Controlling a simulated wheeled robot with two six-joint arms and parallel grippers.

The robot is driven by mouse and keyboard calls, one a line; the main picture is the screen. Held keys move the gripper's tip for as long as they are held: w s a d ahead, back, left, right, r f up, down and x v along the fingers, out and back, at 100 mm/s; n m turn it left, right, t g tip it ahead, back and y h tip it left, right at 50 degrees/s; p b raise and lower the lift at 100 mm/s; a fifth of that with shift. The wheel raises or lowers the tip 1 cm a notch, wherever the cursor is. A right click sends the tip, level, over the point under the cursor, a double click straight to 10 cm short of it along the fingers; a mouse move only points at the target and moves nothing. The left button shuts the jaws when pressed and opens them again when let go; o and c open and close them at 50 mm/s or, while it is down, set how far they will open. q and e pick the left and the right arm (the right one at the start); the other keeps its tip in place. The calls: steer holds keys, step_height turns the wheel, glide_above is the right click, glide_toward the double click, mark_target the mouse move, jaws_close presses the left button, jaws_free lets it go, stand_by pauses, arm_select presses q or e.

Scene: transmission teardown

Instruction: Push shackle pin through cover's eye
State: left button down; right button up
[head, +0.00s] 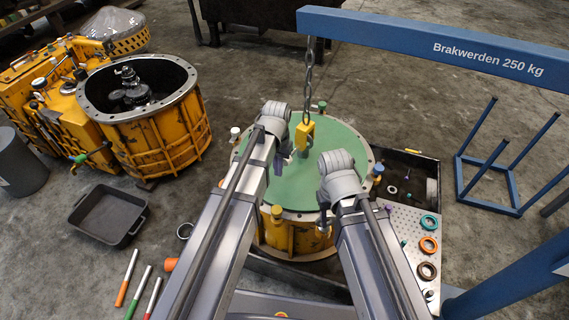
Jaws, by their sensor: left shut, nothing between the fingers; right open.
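The round green cover (345,150) lies on the yellow housing (290,238). A small grey shackle-like part shows just under the block; the eye and the pin cannot be made out. My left gripper (281,160) is shut and empty, above the cover and just left of and nearer than the block. My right gripper (324,216) is open, over the near right part of the cover, apart from the block. My arm links hide parts of the cover and housing.
The blue hoist beam (400,38) crosses the upper right, with its chain (308,75) hanging down. A grey perforated plate (400,222) with several rings lies at right. A second open yellow housing (165,135) and a black tray (108,214) stand at left.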

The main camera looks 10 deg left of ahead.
arm_select(q)
steer(key=shift+w+d, duration=0.55)
steer(key=shift+w, duration=0.55)
steer(key=shift+w+d, duration=0.55)
steer(key=shift+w, duration=0.5)
steer(key=shift+w+d, duration=0.55)
steer(key=shift+w, duration=0.55)
steer(key=s+r+p, duration=0.1)
steer(key=r+p, duration=0.2)
steer(key=s+a+r+p, duration=0.1)
steer(key=r+p, duration=0.2)
steer(key=s+r+p, duration=0.1)
steer(key=r+p, duration=0.2)
steer(key=shift+a+r, duration=0.1)
steer(key=shift+a, duration=0.1)
arm_select(e)
step_height(320, 180, up, 9)
steer(key=shift+a, duration=0.1)
arm_select(q)
steer(key=s+d+m+y, duration=0.1)
steer(key=s+d+m, duration=0.15)
steer(key=s, duration=1.55)
step_height(320, 180, up, 27)
steer(key=d+p, duration=0.1)
steer(key=p, duration=2.6)
steer(key=shift+s+n, duration=0.35)
steer(key=shift+n, duration=0.1)
arm_select(e)
step_height(320, 180, up, 27)
steer(key=shift+f, duration=0.1)
